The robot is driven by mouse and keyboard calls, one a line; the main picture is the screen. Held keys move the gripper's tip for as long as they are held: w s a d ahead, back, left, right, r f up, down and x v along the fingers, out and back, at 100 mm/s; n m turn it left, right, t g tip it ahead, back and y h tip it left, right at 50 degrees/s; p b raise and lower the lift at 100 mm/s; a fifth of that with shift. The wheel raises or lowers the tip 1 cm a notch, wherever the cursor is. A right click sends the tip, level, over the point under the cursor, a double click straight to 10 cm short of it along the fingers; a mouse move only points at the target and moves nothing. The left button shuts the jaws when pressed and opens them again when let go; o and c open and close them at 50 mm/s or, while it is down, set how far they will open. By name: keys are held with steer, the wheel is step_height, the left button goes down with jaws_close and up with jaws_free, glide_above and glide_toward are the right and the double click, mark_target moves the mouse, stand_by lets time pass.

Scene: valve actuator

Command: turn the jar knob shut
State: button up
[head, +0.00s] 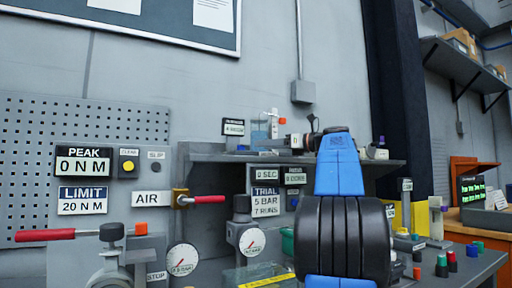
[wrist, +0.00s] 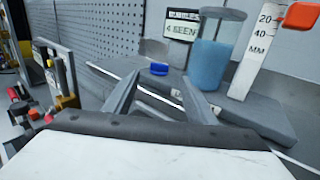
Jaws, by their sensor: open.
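In the wrist view, a small round blue knob (wrist: 159,69) sits on a grey ledge to the left of a clear jar (wrist: 212,60) of light-blue liquid. My gripper (wrist: 161,88) is open. Its two grey fingers point toward the blue knob, which shows between and just beyond the fingertips. Nothing is between the fingers. I cannot tell how far the knob is turned. In the head view, the jar (head: 258,131) is small on the shelf, and my blue and black arm reaches up to the right of it. The knob cannot be made out there.
A white scale (wrist: 247,62) with an orange marker (wrist: 301,15) stands right of the jar. A small display (wrist: 181,24) is behind. The shelf (head: 210,152) carries the jar.

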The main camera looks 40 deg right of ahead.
steer(key=v, duration=0.7)
steer(key=shift+s, duration=0.35)
steer(key=shift+d, duration=0.1)
steer(key=shift+c, duration=0.4)
steer(key=shift+n, duration=0.3)
steer(key=c, duration=1)
steer(key=shift+n, duration=0.5)
jaws_close()
steer(key=n, duration=3.4)
glide_toward(241, 148)
steer(key=w, duration=0.4)
steer(key=w+r, duration=0.1)
steer(key=w, duration=0.2)
steer(key=shift+d, duration=0.3)
